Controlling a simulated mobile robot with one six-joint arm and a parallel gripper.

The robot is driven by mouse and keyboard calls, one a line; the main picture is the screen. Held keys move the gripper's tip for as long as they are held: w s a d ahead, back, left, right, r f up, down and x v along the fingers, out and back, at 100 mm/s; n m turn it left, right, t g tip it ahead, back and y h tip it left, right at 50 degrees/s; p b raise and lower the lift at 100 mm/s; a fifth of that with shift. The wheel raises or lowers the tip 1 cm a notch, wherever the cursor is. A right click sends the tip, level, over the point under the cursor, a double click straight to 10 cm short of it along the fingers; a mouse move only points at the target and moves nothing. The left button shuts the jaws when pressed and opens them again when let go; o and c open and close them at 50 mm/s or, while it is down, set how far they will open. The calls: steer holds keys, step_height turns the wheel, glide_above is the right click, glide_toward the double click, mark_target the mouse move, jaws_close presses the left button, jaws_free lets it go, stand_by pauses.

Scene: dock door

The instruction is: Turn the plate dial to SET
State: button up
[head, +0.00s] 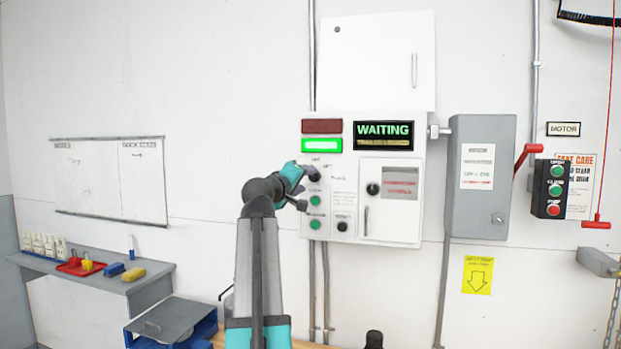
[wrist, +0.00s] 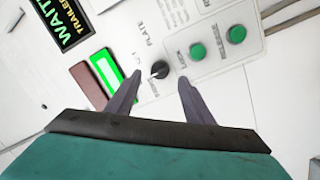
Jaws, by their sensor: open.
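The plate dial is a small black knob (wrist: 158,69) with a white pointer mark, beside the word PLATE in the wrist view. Its pointer aims toward the lower left there; the small position labels around it are too blurred to read surely. My gripper (wrist: 160,78) is open, with one dark finger on each side of the dial. I cannot tell whether either finger touches it. In the head view my gripper (head: 303,188) is at the left part of the white control panel (head: 345,125), and the dial is partly hidden by it.
Green buttons (head: 315,201) sit just below the dial. A lit green lamp (head: 322,145), a dark red lamp (head: 322,126) and a display reading WAITING (head: 383,130) are above. A black knob (head: 373,189) is on the small door to the right. A grey box (head: 480,215) stands further right.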

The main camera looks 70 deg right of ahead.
mark_target(312, 178)
steer(key=shift+s+d+p, duration=0.2)
steer(key=shift+d+p, duration=0.15)
steer(key=shift+d, duration=2.1)
steer(key=c, duration=1)
